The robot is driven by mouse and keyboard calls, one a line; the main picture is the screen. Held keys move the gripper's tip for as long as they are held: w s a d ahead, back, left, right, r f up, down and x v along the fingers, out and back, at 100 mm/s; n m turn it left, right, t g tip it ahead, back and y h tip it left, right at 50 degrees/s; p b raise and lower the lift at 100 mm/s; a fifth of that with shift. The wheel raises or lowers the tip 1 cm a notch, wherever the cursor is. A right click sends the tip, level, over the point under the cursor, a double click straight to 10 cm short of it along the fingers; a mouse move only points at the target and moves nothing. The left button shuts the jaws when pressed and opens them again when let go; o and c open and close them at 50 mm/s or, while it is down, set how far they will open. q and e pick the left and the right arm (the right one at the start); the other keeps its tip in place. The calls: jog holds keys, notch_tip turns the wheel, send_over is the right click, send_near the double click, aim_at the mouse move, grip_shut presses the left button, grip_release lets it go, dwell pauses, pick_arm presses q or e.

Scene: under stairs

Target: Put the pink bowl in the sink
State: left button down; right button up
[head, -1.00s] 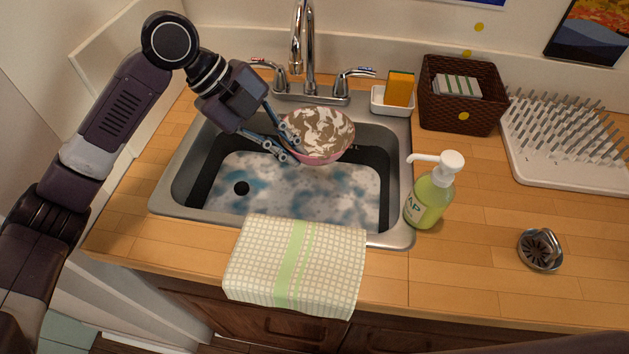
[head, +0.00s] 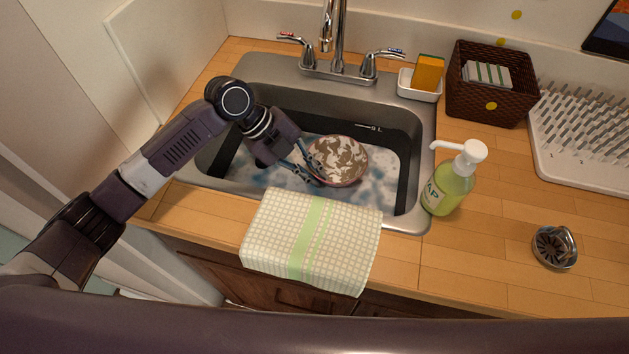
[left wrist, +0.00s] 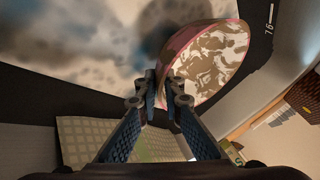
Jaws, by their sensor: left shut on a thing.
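The pink bowl (head: 338,160) has a brown and white mottled inside and a pink outside. It is within the outline of the steel sink (head: 270,70), over the cloudy blue-white water (head: 385,175), toward the sink's right half. My left gripper (head: 316,172) is shut on the bowl's left edge. The left wrist view shows the bowl (left wrist: 212,62) tilted in that picture, with its edge at the fingertips (left wrist: 163,85). I cannot tell whether the bowl's underside touches the water. My right gripper is not in view.
A checked towel (head: 315,240) hangs over the front edge. A green soap bottle (head: 452,182) stands close to the sink's right rim. The faucet (head: 338,45) is behind. A sponge (head: 429,72), a basket (head: 490,90), a drying rack (head: 580,140) and a strainer (head: 555,247) are to the right.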

pick_arm(q)
notch_tip(320, 180, down, 4)
jog(key=shift+r, duration=0.25)
jog(key=shift+f, duration=0.25)
jog(key=c, duration=2.1)
grip_release()
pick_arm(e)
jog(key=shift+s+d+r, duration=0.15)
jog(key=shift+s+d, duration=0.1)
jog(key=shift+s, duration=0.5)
pick_arm(q)
jog(key=shift+p+v, duration=3.5)
jog(key=shift+v, duration=2.5)
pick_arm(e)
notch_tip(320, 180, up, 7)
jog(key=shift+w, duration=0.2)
pick_arm(q)
jog(key=shift+r, duration=0.15)
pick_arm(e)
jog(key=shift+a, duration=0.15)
